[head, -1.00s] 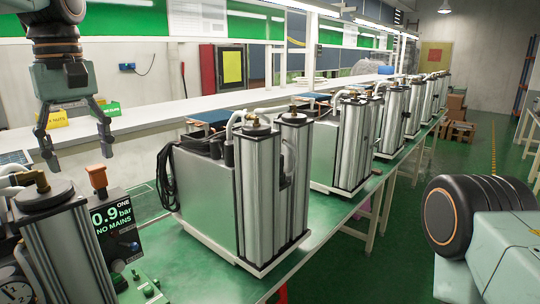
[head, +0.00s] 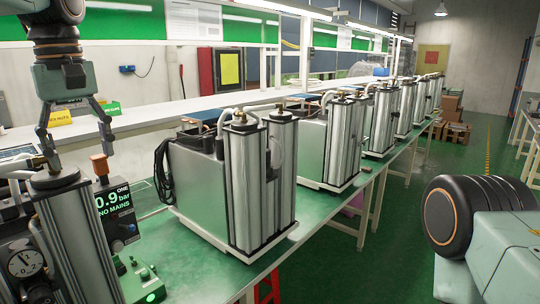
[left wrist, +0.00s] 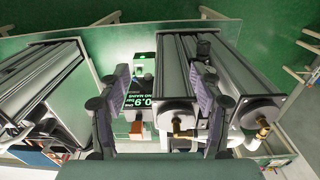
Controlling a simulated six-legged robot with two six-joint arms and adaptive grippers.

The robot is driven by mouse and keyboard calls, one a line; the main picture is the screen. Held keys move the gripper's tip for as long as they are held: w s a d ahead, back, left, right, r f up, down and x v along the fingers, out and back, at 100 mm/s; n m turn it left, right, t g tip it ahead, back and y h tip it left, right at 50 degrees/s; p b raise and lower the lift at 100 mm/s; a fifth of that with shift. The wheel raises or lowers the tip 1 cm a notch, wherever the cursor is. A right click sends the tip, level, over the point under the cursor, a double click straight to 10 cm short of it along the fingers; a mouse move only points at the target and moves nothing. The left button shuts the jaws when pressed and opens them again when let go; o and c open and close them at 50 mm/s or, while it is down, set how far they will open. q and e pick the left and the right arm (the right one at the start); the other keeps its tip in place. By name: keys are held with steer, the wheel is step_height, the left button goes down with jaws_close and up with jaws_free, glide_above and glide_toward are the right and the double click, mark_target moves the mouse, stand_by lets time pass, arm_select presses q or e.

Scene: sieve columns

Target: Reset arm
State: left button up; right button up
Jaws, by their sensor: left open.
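My left gripper (head: 80,145) is open and empty in the head view. It points down above the near sieve column unit (head: 75,235) at the left. Its right fingertip is close to the orange-brown cap (head: 101,165) beside a display box (head: 118,205) reading "0.9 bar NO MAINS". In the left wrist view the open fingers (left wrist: 160,105) frame the display box (left wrist: 140,90) and part of the metal columns (left wrist: 240,95). Whether a finger touches anything is unclear. My right arm shows at the lower right, but its gripper is out of view.
A row of silver column units (head: 225,190) stands along the green bench (head: 225,270). A white shelf (head: 150,118) runs behind, with yellow and green labels (head: 62,117) on it. A pressure gauge (head: 25,263) sits at the lower left.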

arm_select(q)
steer(key=w+d+f+m+t, duration=0.2)
steer(key=w+f+m+t, duration=0.3)
steer(key=w, duration=0.5)
steer(key=s+d+f+m+t+b, duration=0.15)
steer(key=f+b, duration=0.25)
steer(key=f, duration=1.2)
steer(key=s+d+f+m+b, duration=0.15)
steer(key=f+b, duration=0.35)
steer(key=f, duration=1)
steer(key=s+d+f+m+g+b, duration=0.1)
steer(key=s+d+f+g+b, duration=0.2)
steer(key=s+f, duration=3.5)
step_height(320, 180, down, 3)
steer(key=g+b, duration=0.4)
steer(key=b, duration=0.9)
steer(key=shift+s+r, duration=0.2)
steer(key=shift+s, duration=0.1)
arm_select(e)
step_height(320, 180, down, 25)
steer(key=shift+w+f, duration=0.15)
steer(key=shift+w, duration=0.2)
arm_select(q)
steer(key=shift+s, duration=0.15)
arm_select(e)
steer(key=shift+s+a, duration=0.1)
steer(key=shift+s, duration=0.1)
